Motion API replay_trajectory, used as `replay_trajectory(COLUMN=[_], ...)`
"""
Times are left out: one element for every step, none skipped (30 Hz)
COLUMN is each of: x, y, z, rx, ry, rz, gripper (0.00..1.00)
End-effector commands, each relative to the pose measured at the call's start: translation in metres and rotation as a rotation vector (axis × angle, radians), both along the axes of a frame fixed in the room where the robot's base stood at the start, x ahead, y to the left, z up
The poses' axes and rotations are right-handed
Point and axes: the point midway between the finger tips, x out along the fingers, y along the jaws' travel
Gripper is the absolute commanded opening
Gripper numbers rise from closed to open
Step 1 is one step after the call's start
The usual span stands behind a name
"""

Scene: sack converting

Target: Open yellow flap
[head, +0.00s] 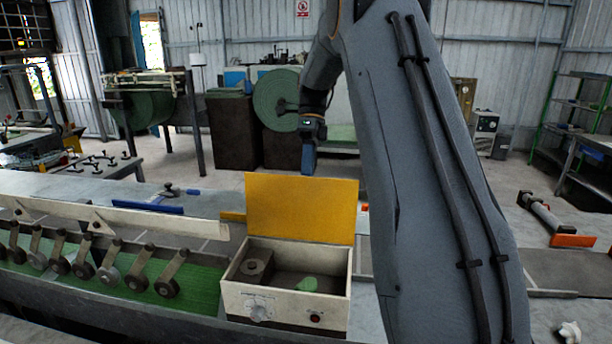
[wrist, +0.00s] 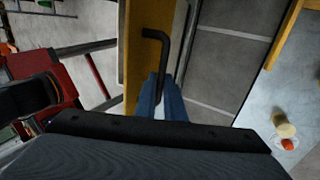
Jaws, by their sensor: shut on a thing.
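The yellow flap (head: 302,208) stands upright at the back edge of a cream box (head: 278,304), whose inside is open to view. My gripper (head: 308,172) is at the top edge of the flap, on its far side, with its lower end hidden behind it. In the wrist view the flap (wrist: 136,60) shows nearly edge-on, with a black bent handle (wrist: 155,34) beside it. The blue fingers of my gripper (wrist: 161,98) are together around the lower part of the handle, where the grip is partly hidden.
Inside the box are a dark block (head: 256,267) and a pale green piece (head: 308,284); a dial and red button are on its front. A green belt with several rollers (head: 110,275) runs left of it. My arm fills the right-centre of the head view.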

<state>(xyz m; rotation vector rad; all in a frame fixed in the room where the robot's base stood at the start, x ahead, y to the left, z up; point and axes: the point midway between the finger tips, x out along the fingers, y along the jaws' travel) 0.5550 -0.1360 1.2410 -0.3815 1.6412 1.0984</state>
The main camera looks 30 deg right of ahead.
Motion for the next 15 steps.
replay_trajectory(x=[-0.0027, -0.0029, -0.0030, -0.0030, -0.0031, -0.0030, -0.0030, -0.0029, -0.0028, -0.0028, -0.0028, -0.0028, -0.0027, -0.0026, -0.0024], y=[0.0011, 0.0014, 0.0017, 0.0018, 0.0020, 0.0022, 0.0023, 0.0024, 0.0024, 0.0024, 0.0024, 0.0024, 0.0023, 0.0023, 0.0021], z=[-0.0059, -0.0060, -0.0060, -0.0061, -0.0061, -0.0061, -0.0061, -0.0061, -0.0060, -0.0060, -0.0060, -0.0060, -0.0059, -0.0057, -0.0052], rx=[0.005, 0.005, 0.007, 0.007, 0.007, 0.007, 0.007, 0.007, 0.006, 0.007, 0.007, 0.007, 0.007, 0.006, 0.006], ry=[0.015, 0.016, 0.017, 0.017, 0.018, 0.019, 0.019, 0.019, 0.018, 0.017, 0.017, 0.017, 0.017, 0.017, 0.015], rz=[0.005, 0.005, 0.006, 0.006, 0.006, 0.006, 0.006, 0.006, 0.006, 0.006, 0.006, 0.006, 0.006, 0.006, 0.005], gripper=[0.00, 0.00, 0.00, 0.00, 0.00, 0.00, 0.00, 0.00, 0.00, 0.00, 0.00, 0.00, 0.11, 0.16, 0.23])
